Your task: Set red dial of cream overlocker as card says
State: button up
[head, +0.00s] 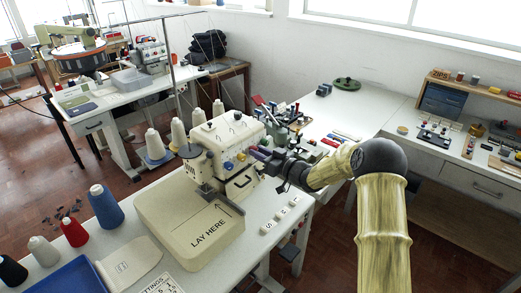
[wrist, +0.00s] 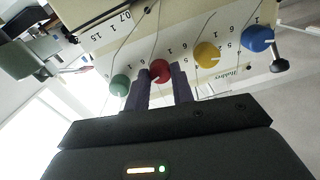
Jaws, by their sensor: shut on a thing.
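The cream overlocker (head: 226,132) stands on the white table in the head view. Its front has a row of dials. In the wrist view the red dial (wrist: 159,68) sits between the two fingers of my gripper (wrist: 161,84), which is shut on it. A white mark shows on the red dial, but its exact reading is too small to tell. The green dial (wrist: 120,86), yellow dial (wrist: 207,54) and blue dial (wrist: 258,38) are beside it, with printed numbers.
A flat bed marked LAY HERE (head: 205,235) lies before the machine. A blue cone (head: 106,208) and a red cone (head: 74,232) stand left, by a blue tray (head: 70,280). Small lettered tiles (head: 281,213) lie right of the bed. Threads run close to the dials.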

jog(key=shift+s+f+m, duration=0.15)
jog(key=shift+f+m, duration=0.15)
jog(key=shift+f, duration=0.05)
jog(key=o, duration=0.8)
jog(key=shift+o, duration=1)
jog(key=shift+r, duration=0.2)
jog(key=b+v, duration=0.2)
jog(key=v, duration=1.5)
jog(key=shift+s, duration=0.15)
jog(key=shift+d+r, duration=0.1)
jog(key=shift+r, duration=0.05)
